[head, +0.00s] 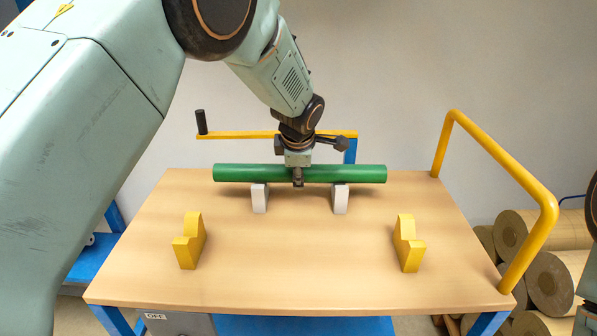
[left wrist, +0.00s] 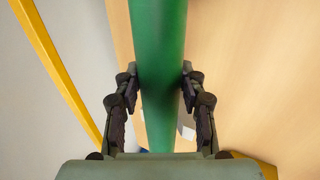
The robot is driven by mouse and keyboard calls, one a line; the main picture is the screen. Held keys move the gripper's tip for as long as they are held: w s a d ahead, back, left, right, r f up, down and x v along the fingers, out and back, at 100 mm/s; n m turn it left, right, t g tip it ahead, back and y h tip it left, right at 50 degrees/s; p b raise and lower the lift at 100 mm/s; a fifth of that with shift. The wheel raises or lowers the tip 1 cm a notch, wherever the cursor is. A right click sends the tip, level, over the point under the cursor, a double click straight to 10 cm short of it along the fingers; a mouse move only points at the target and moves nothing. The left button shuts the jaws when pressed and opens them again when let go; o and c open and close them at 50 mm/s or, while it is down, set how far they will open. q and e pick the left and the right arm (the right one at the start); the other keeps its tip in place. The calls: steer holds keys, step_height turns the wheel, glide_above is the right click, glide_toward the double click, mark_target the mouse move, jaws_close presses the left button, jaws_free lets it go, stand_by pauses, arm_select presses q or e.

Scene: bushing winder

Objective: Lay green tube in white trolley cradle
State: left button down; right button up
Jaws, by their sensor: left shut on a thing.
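The green tube (head: 235,173) lies level across the picture at the back of the trolley top. My left gripper (head: 298,178) is shut on it near its middle, from above. In the left wrist view the tube (left wrist: 163,50) runs between the two fingers (left wrist: 160,85). The white cradle has a left block (head: 260,199) and a right block (head: 340,200), both under the tube's line. The tube hides their upper ends, and I cannot tell whether it touches them. Part of a white block (left wrist: 187,132) shows beside the tube in the wrist view. My right gripper is out of view.
Two yellow cradle blocks, left (head: 188,243) and right (head: 408,245), stand empty nearer the front of the wooden top (head: 300,280). A yellow handrail (head: 500,165) rises at right and a yellow crank bar (head: 240,135) behind. Brown rolls (head: 550,280) lie at right.

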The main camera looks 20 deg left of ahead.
arm_select(q)
steer(key=shift+f+b, duration=0.25)
steer(key=shift+b, duration=0.1)
steer(key=c, duration=0.8)
jaws_free()
steer(key=shift+o, duration=0.5)
steer(key=shift+f, duration=0.1)
steer(key=v, duration=1.2)
steer(key=shift+d, duration=0.1)
